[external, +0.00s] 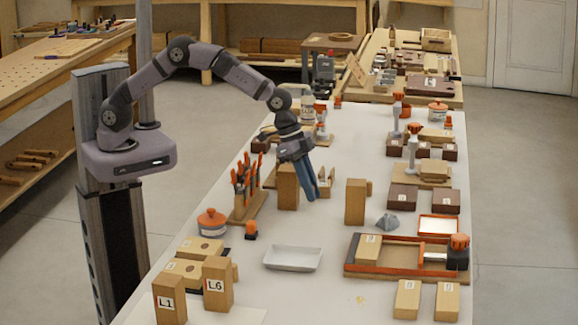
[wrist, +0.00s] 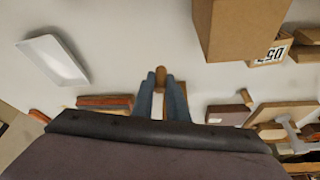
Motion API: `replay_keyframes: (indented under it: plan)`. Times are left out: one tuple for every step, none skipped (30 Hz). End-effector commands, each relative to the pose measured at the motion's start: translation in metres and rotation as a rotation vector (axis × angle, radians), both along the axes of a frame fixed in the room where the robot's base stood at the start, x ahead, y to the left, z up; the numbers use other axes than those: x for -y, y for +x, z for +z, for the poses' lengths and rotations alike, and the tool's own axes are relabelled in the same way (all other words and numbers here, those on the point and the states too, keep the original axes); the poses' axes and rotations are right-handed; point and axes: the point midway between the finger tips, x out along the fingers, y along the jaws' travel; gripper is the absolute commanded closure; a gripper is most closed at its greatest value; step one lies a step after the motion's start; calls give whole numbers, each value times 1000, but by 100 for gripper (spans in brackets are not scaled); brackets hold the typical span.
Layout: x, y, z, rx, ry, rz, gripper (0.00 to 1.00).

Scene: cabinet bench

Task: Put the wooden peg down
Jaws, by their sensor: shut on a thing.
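My gripper (external: 311,190) points down over the middle of the white bench, its blue fingers beside a tall wooden block (external: 287,187). In the wrist view my gripper (wrist: 161,82) is shut on the wooden peg (wrist: 160,72), whose rounded brown end shows between the fingertips. The peg cannot be made out in the external view. I cannot tell whether it touches the bench.
Another tall block (external: 355,202) stands to the right. A white tray (external: 292,258) lies in front, with bare bench around it. A tool rack (external: 248,192) stands to the left. An orange-edged wooden tray (external: 400,272) lies front right.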

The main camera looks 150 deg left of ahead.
Motion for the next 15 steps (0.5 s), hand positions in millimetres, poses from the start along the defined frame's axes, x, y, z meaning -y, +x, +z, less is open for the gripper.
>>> replay_keyframes:
  plan:
    - [-1, 1, 9, 4, 4, -1, 100]
    - [-1, 1, 13, 3, 3, -1, 100]
    - [-1, 0, 19, 3, 3, -1, 100]
    - [-1, 1, 22, 2, 3, -1, 100]
    - [0, 1, 26, 2, 2, 0, 100]
    - [0, 1, 30, 2, 1, 0, 100]
    - [0, 0, 32, 1, 0, 0, 100]
    - [0, 0, 34, 1, 0, 1, 100]
    - [0, 0, 37, 2, 1, 1, 100]
    - [0, 0, 38, 1, 0, 1, 100]
    - [0, 0, 39, 1, 0, 1, 100]
    - [0, 0, 40, 0, 0, 0, 100]
    - [1, 1, 41, 0, -1, 0, 100]
    - [1, 1, 41, 0, 0, -2, 100]
    - [3, 2, 41, 0, -1, -6, 100]
